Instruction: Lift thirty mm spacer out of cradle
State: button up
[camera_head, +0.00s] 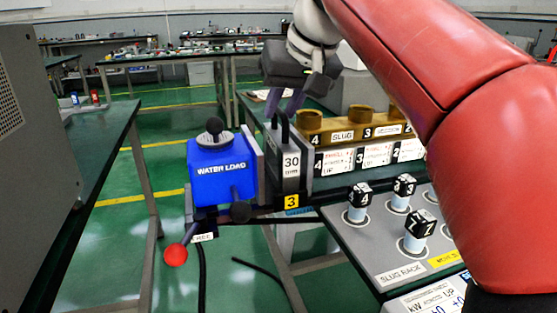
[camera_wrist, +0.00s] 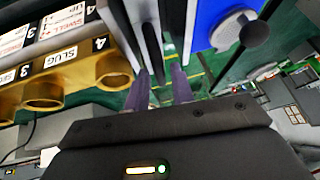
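The thirty mm spacer (camera_head: 290,168) is a grey upright block marked "30 mm" with a black looped handle (camera_head: 283,128) on top. It stands in the cradle, above a yellow "3" tag (camera_head: 291,202), between the blue water load and the slug rack. My gripper (camera_head: 280,112) points down at the handle from above, with its two purple fingers apart near the handle's top. In the wrist view the fingers (camera_wrist: 159,92) also stand apart, with dark and grey upright plates just beyond them. I cannot tell whether the fingers touch the handle.
The blue water load (camera_head: 220,168) with black knobs sits close on the left. A brass slug rack (camera_head: 352,128) stands close on the right. Several numbered slugs stand in the grey slug rack panel (camera_head: 372,240) in front. A red ball lever (camera_head: 176,254) sticks out low left.

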jog(key=shift+x, duration=1)
grip_shut()
jog(key=shift+r, duration=0.1)
dwell(0.6)
